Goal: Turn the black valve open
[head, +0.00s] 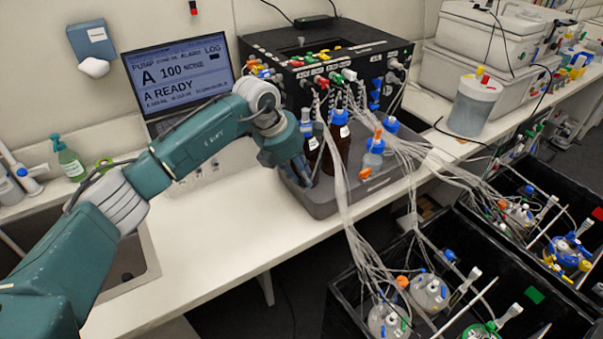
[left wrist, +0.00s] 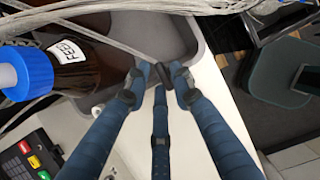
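My left gripper (head: 305,180) reaches down over the grey tray, close beside the brown bottles. I see nothing clearly held there. I cannot pick out the black valve with certainty in either view; the fingers and tubing may hide it. A brown bottle (head: 336,148) with a blue cap stands in the tray; a bottle labelled FEED (left wrist: 70,50) lies left of the fingers in the wrist view. My right gripper is not in view.
A black control box (head: 330,60) with coloured fittings stands behind the tray (head: 318,205). Clear tubing (head: 345,205) hangs from it to vessels in black bins (head: 345,310). A monitor (head: 180,78) stands at left. The white counter (head: 215,225) is clear in front.

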